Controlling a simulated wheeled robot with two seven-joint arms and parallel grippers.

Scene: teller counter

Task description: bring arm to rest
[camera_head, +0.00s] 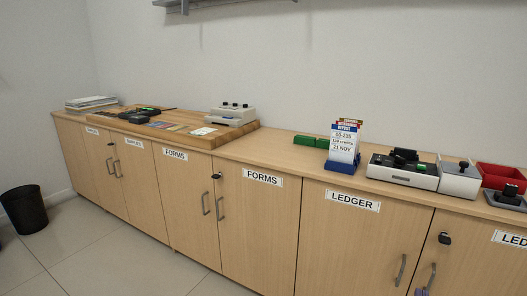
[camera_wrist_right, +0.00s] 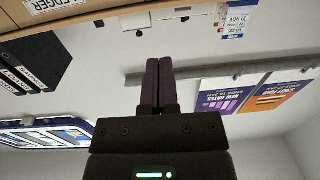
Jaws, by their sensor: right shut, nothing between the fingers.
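My right gripper (camera_head: 430,278) shows only as dark purple finger ends at the bottom edge of the head view, in front of a LEDGER cabinet door. In the right wrist view the right gripper (camera_wrist_right: 159,88) has its two purple fingers together, with nothing between them. The rest of that arm is out of the head view. My left gripper is in neither view.
A long wooden counter (camera_head: 279,147) carries a card stand (camera_head: 343,146), a grey-black device (camera_head: 402,171), a red tray (camera_head: 499,175) and a white machine (camera_head: 233,113). Cabinet doors with handles lie below. A black bin (camera_head: 25,209) stands on open floor at left.

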